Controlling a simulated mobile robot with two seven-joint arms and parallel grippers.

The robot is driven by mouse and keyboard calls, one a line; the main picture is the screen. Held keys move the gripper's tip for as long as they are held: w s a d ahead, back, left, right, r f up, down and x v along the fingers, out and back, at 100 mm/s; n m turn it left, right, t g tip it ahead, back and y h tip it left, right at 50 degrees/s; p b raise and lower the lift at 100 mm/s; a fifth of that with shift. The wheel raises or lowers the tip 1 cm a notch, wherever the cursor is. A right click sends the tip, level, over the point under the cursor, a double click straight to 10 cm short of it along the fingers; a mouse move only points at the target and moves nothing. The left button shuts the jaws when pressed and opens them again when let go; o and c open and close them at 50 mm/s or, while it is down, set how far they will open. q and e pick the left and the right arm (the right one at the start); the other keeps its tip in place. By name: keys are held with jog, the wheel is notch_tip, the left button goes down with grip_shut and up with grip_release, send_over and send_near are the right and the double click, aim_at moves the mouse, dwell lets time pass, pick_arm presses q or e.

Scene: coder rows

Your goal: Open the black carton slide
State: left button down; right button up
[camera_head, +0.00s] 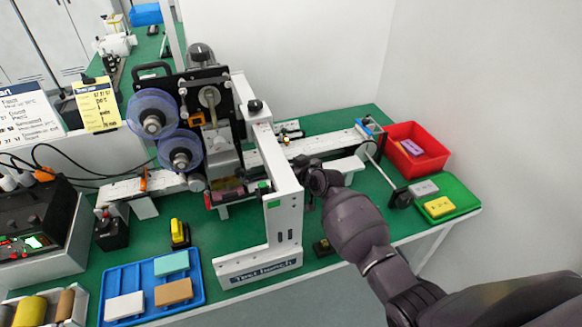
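The coder machine (215,110) stands on the green bench, with two clear blue reels on its left and a white upright frame (284,200) on its right. A rail (330,146) runs through it. Under the print head, a dark holder with a reddish piece (228,192) shows partly. I cannot tell for certain which part is the black carton slide; the machine and my arm may hide some of it. My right gripper (312,182) is just right of the white upright, near the rail. Its fingertips are small and partly hidden, so their opening is unclear. My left gripper is out of view.
A blue tray (196,306) with several blocks is at the front left, near a yellow-and-black item (179,233). A red bin (437,140) and a green tray (466,194) are at the right. A black block on a rod (400,199) stands beside them.

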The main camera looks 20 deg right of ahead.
jog(key=shift+w+a+f, duration=0.1)
jog(key=shift+w, duration=0.1)
jog(key=shift+c, duration=0.3)
grip_shut()
